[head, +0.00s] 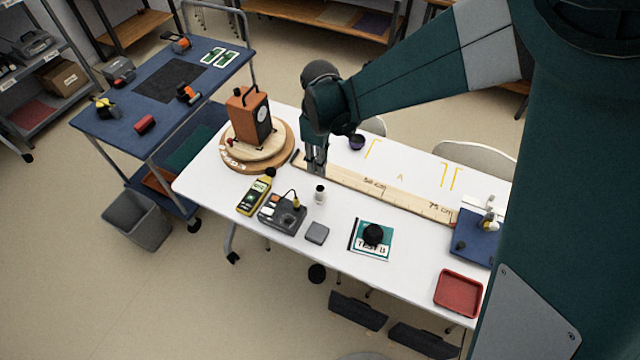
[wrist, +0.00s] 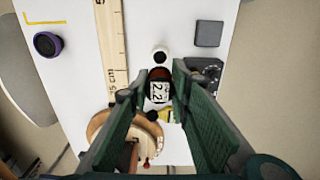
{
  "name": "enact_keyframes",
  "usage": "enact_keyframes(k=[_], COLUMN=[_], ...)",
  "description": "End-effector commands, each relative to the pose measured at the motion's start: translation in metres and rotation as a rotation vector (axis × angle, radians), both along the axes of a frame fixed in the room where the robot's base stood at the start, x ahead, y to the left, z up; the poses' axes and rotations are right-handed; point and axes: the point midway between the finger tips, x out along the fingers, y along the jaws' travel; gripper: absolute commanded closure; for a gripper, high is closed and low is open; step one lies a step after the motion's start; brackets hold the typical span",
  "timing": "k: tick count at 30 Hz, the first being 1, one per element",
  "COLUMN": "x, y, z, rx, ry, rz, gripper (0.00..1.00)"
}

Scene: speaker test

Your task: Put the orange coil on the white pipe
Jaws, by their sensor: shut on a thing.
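My gripper (head: 316,168) points down over the white table, near the left end of the wooden ruler board. In the wrist view its green fingers (wrist: 158,92) are shut on a small dark red piece (wrist: 159,74) with a white label reading 2.2 (wrist: 159,92). I cannot tell whether this is the orange coil; no plainly orange coil shows. A small white upright cylinder with a dark top (head: 320,194) stands just in front of the gripper, apart from it. It also shows in the wrist view (wrist: 160,48). I cannot tell whether it is the white pipe.
An orange speaker box (head: 248,118) stands on a round wooden turntable (head: 283,157) at left. A yellow meter (head: 254,195), a grey device (head: 281,213) and a grey block (head: 317,233) lie in front. A purple cup (head: 356,142) stands behind the ruler board (head: 350,183). A red tray (head: 458,293) is far right.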

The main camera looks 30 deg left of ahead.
Motion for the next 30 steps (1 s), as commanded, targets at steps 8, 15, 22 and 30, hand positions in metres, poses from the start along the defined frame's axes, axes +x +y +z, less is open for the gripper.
enact_keyframes(k=[8,15,22,30], x=[0.0,0.0,0.0,0.0], y=[0.0,0.0,0.0,0.0], z=[-0.035,-0.055,-0.056,-0.062], rx=[0.0,0.0,0.0,0.0], ry=[0.0,0.0,0.0,0.0], rz=[0.0,0.0,0.0,0.0], gripper=[0.92,0.92,0.92,0.92])
